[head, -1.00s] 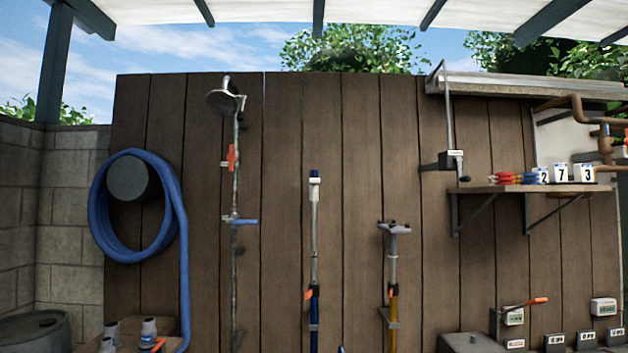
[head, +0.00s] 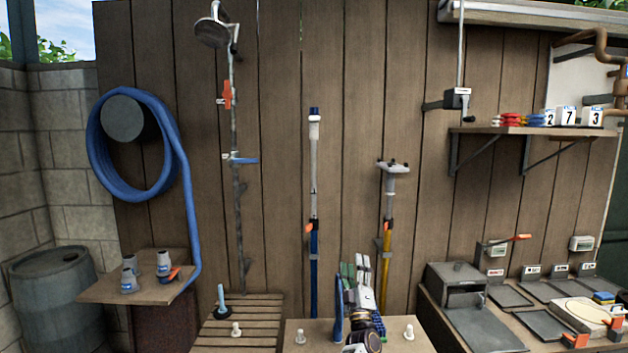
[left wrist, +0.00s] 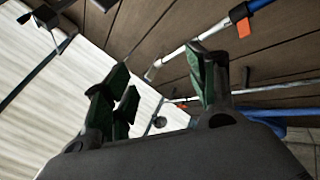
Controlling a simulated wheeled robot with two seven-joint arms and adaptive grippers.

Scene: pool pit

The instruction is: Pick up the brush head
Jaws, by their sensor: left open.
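My left gripper (head: 357,270) points upward over the front bench, in front of the plank wall. In the left wrist view (left wrist: 160,68) its dark green-lined fingers are spread apart with nothing held between them. Low in the head view, an upright narrow blue piece (head: 338,316) stands at the left of my wrist. A blue knobbly piece (head: 379,326) shows at its right. My wrist hides what lies between them, so I cannot tell whether they are one brush head. My right gripper is not in view.
A blue pole (head: 314,250) and a yellow pole with a grey crosspiece (head: 388,240) stand against the wall. White pegs (head: 408,332) stand on the front bench (head: 310,325). A slatted bench (head: 265,310) is at left, a counter (head: 440,308) at right.

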